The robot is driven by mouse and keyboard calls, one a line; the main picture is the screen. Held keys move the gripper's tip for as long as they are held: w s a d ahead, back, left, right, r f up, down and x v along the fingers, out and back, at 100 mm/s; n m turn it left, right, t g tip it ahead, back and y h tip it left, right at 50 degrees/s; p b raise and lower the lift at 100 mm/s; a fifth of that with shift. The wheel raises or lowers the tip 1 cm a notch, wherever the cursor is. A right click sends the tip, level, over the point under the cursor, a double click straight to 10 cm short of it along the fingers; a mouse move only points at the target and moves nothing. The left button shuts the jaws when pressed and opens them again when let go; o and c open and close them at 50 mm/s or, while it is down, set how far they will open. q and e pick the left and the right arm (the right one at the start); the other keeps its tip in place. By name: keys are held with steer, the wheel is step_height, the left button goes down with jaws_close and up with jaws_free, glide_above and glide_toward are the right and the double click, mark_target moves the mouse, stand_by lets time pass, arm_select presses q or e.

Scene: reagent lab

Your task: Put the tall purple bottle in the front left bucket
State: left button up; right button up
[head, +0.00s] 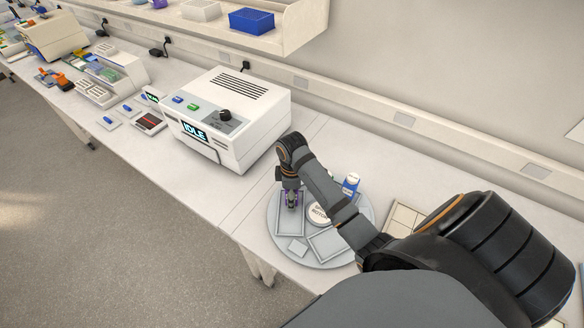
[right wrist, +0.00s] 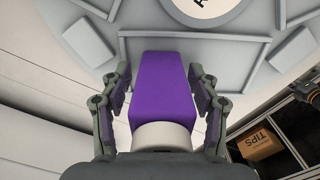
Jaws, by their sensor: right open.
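The purple bottle (right wrist: 162,85) with a white cap (right wrist: 162,136) is between the fingers of my right gripper (right wrist: 157,88) in the right wrist view. The fingers are open, with gaps on both sides of the bottle. In the head view my right gripper (head: 291,198) points down over the left bucket (head: 290,232) of the round grey rotor, with a bit of purple showing between its fingers. The bottle appears to stand inside that bucket; its base is hidden. The bucket's rim (right wrist: 225,37) shows behind the bottle in the wrist view. My left gripper is out of view.
The rotor (head: 297,247) has a white round hub (head: 319,212) and another bucket (head: 328,243) at front right. A blue bottle (head: 351,183) stands behind my arm. A white machine reading IDLE (head: 228,115) stands to the left. A TIPS box (right wrist: 261,143) is on a lower shelf.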

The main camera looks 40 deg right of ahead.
steer(key=shift+r, duration=0.3)
step_height(320, 180, up, 6)
steer(key=shift+w+r+p, duration=0.1)
steer(key=shift+r+p, duration=0.1)
steer(key=shift+p, duration=0.45)
step_height(320, 180, up, 6)
steer(key=p, duration=0.5)
steer(key=shift+f+p, duration=0.2)
steer(key=shift+p, duration=0.1)
steer(key=shift+f, duration=0.1)
